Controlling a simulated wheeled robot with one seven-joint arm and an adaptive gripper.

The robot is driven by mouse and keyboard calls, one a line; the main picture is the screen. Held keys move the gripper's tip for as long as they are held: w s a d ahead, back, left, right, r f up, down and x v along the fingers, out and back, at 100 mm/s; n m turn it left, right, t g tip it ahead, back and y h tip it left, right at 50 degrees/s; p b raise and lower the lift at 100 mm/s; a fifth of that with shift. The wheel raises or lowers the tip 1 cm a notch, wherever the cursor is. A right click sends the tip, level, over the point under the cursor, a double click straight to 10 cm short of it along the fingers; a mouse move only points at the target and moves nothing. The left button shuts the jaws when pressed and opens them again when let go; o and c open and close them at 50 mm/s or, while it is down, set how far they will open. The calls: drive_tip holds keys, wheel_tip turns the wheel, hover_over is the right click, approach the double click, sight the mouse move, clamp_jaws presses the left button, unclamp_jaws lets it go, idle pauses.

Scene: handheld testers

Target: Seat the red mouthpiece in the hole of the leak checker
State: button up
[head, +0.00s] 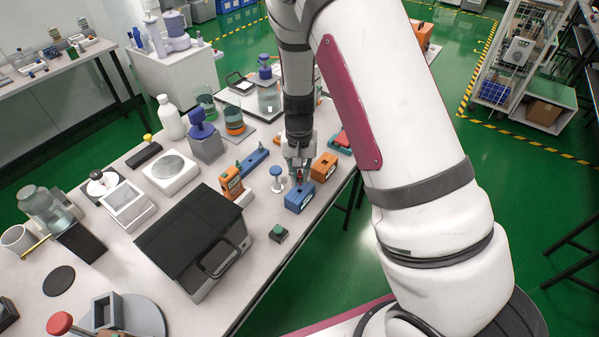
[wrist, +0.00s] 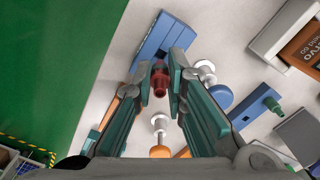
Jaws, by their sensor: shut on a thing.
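The red mouthpiece (wrist: 160,82) is between the fingertips of my gripper (wrist: 160,77) in the wrist view, and the fingers are shut on it. In the head view my gripper (head: 298,165) points down at the back end of a small blue box (head: 300,200), with a bit of red at its tip. The blue box, which I take for the leak checker, also shows just beyond the fingertips in the wrist view (wrist: 165,42). A dark opening shows on it. I cannot tell whether mouthpiece and box touch.
An orange box (head: 325,166) stands right of my gripper. A blue-topped white post (head: 277,174) stands close on the left, with an orange tester (head: 231,183) and a blue bar with green pegs (head: 253,163) beyond it. A large black-lidded case (head: 195,235) fills the table's front.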

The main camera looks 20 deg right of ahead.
sight(300, 181)
drive_tip(key=shift+f+b, duration=1)
drive_tip(key=shift+f, duration=1.2)
drive_tip(key=o, duration=0.8)
wheel_tip(300, 181, up, 12)
